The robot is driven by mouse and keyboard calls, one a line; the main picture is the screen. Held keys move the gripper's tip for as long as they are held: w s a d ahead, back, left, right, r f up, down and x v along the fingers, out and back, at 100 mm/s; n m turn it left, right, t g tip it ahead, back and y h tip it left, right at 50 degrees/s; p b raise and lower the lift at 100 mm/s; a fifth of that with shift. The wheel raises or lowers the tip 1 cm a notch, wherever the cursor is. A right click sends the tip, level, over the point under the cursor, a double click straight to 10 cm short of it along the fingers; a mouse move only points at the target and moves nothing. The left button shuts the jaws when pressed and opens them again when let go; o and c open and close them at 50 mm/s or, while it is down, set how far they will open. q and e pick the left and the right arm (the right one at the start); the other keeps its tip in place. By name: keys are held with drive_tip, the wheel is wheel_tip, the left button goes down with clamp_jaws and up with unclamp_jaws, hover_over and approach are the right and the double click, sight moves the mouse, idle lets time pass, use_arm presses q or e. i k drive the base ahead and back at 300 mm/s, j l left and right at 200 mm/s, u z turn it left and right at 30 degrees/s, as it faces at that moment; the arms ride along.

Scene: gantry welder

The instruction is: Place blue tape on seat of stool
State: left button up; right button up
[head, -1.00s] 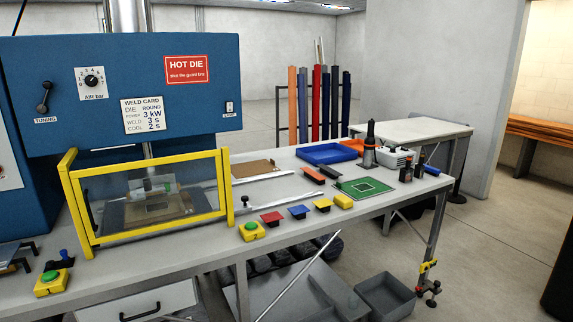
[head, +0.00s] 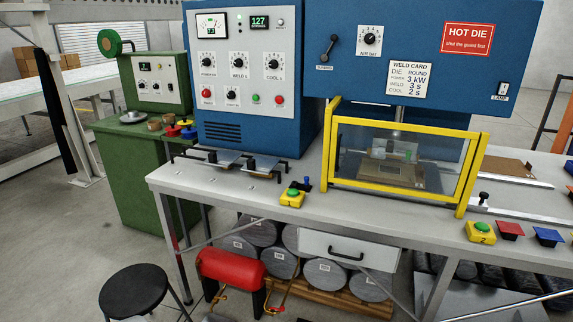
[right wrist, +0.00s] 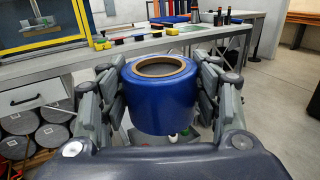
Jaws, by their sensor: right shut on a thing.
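My right gripper (right wrist: 162,95) is shut on a roll of blue tape (right wrist: 160,106) in the right wrist view. The roll is upright with its brown core facing up, and a finger lies along each side of it. The stool has a round black seat (head: 133,291), bare on top, at the lower left of the head view. The tape and my right gripper are outside the head view. My left gripper is in neither view.
A grey workbench (head: 235,186) with a yellow guard frame (head: 395,192) stands behind the stool. A red tank (head: 230,268) is close to the stool's right. A green cabinet (head: 150,170) stands behind it. The floor (head: 50,250) left of the stool is clear.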

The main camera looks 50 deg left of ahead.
sight(133, 302)
drive_tip(key=u, duration=1.3)
drive_tip(key=i+j+u, duration=0.15)
drive_tip(key=u, duration=0.25)
drive_tip(key=i+j+u, duration=0.15)
drive_tip(key=u, duration=0.25)
drive_tip(key=i+j+u, duration=0.1)
drive_tip(key=u, duration=0.35)
drive_tip(key=i+u, duration=0.25)
drive_tip(key=u, duration=0.15)
drive_tip(key=i+l+u, duration=0.15)
drive_tip(key=i, duration=0.35)
drive_tip(key=i+l+u, duration=0.15)
drive_tip(key=i, duration=0.3)
